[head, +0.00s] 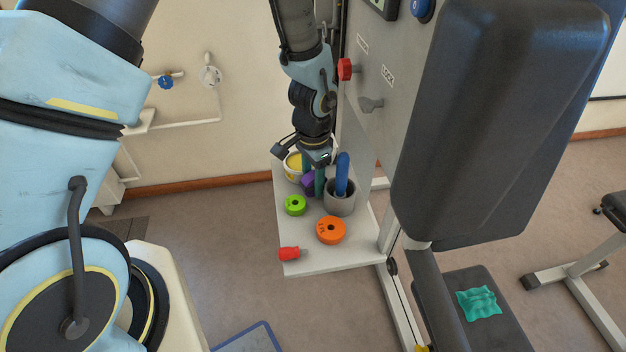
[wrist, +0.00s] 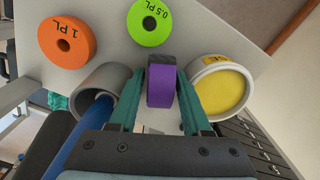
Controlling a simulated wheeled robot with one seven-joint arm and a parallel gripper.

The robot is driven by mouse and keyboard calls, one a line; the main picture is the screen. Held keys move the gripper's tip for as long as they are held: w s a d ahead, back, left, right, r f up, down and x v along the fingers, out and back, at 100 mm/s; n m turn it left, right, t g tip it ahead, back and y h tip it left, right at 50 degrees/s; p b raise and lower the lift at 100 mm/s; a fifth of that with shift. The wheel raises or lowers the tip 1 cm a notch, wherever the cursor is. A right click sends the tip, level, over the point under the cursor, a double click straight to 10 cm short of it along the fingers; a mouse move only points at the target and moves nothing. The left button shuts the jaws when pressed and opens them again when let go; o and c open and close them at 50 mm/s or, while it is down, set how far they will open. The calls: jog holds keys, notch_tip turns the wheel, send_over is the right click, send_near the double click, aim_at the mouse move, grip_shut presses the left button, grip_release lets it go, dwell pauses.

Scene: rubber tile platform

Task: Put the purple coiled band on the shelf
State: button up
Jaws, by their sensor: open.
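The purple coiled band (head: 308,185) stands on the pale shelf board (head: 309,263), partly hidden by my gripper in the head view. My gripper (head: 314,178) is over the board from above, among the objects. In the wrist view the purple band (wrist: 161,86) lies between the two green fingers of my gripper (wrist: 158,92). The fingers are open, one on each side of the band. A narrow gap shows at the left finger; contact at the right finger cannot be told.
A grey cup (head: 341,198) with a blue roll (head: 342,172) stands close right of my gripper. A white tub with yellow contents (head: 293,165) is close on the left. A green disc (head: 295,205), orange disc (head: 331,230) and red item (head: 288,254) lie nearer the front.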

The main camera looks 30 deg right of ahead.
aim_at(313, 175)
notch_tip(313, 175, up, 12)
jog(key=b, duration=0.3)
